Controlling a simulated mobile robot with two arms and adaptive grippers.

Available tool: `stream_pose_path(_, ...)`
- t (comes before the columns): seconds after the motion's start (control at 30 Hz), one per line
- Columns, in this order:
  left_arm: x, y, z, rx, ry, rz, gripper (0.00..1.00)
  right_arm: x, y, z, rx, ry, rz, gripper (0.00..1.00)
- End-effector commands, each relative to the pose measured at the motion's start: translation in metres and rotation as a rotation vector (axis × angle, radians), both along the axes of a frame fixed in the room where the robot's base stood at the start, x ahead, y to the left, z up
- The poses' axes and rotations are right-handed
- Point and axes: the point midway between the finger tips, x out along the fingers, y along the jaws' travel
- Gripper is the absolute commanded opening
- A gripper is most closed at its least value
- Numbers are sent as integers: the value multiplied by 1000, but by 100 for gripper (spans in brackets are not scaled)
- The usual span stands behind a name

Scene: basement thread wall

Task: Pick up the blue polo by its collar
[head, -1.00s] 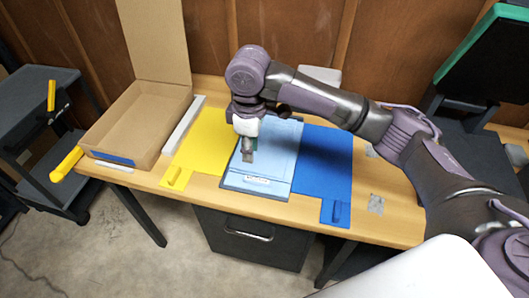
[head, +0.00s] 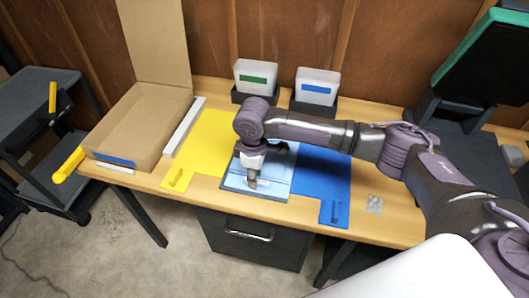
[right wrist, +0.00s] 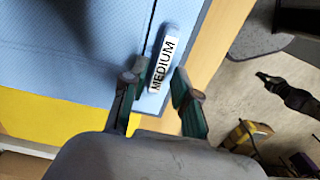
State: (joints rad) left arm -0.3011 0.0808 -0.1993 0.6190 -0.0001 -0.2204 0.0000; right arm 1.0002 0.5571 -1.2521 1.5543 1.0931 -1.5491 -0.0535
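The light blue folded polo (head: 280,165) lies flat on the table between a yellow mat and a darker blue mat. It fills the upper left of the right wrist view (right wrist: 70,50). A raised blue collar band (right wrist: 172,36) with a white MEDIUM label (right wrist: 163,66) sits near the polo's front edge. My right gripper (head: 252,183) is over the front part of the polo, pointing down. In the right wrist view its fingers (right wrist: 160,86) are apart, with the label between and just beyond the tips. Contact cannot be told. My left gripper is not in view.
The yellow mat (head: 210,138) and blue mat (head: 325,180) flank the polo. An open cardboard box (head: 140,120) stands at the left. Two bins, with a green label (head: 253,79) and a blue label (head: 318,88), stand at the back. A dark cart (head: 40,80) is beyond the table's left end.

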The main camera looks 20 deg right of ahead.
Motion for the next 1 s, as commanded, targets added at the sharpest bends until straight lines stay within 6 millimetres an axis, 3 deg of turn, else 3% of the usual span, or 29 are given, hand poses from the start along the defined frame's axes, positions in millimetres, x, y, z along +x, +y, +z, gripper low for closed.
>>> stream_pose_path(0.1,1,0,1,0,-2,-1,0,-1,1,-11,1,1,1,29)
stream_pose_path(0.37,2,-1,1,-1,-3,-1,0,-1,0,-13,0,0,2,28)
stream_pose_path(0.53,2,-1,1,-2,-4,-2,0,0,0,-13,0,0,1,0)
stream_pose_path(1.0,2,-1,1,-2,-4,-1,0,0,0,-12,1,-3,1,0)
